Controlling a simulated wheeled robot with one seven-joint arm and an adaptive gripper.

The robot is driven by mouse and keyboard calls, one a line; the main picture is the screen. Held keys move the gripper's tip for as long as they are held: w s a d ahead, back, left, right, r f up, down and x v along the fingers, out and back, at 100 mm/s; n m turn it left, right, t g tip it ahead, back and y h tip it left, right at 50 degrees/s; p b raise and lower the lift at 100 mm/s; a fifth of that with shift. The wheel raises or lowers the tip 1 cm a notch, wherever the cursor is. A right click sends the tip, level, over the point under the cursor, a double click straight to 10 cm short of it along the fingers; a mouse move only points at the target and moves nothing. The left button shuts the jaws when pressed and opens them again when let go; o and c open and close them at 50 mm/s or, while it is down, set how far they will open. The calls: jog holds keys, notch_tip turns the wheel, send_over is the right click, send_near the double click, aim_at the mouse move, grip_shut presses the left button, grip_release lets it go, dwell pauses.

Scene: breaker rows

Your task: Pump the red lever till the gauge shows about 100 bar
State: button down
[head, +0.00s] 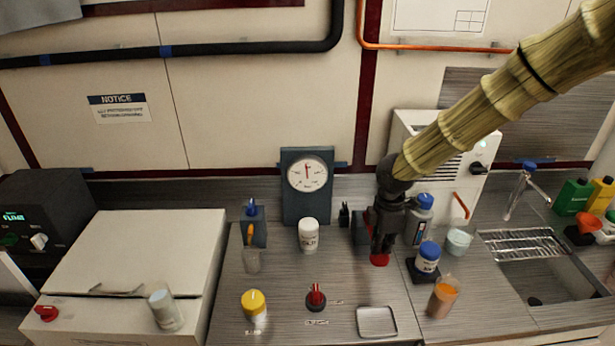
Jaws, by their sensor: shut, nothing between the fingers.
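The gauge (307,173) has a round white dial on a dark upright plate against the back wall. Its red needle points about straight up; the numbers are too small to read. My gripper (378,248) is shut and empty, pointing down at the right of the gauge. A red rounded piece (379,260) shows right under its fingertips, perhaps the end of the red lever. My gripper hides the rest of it, and I cannot tell whether they touch. A dark block (360,228) stands just behind, partly hidden.
A red-topped knob (316,298), a yellow-lidded jar (254,305) and a metal tray (376,321) are in front. A white jar (308,235) stands below the gauge. Blue-capped bottles (428,258) crowd the right of my gripper. A sink (550,275) is farther right.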

jog(key=shift+r+p, duration=1.35)
jog(key=shift+r, duration=0.95)
jog(key=shift+r, duration=0.1)
notch_tip(320, 180, up, 5)
jog(key=p, duration=0.3)
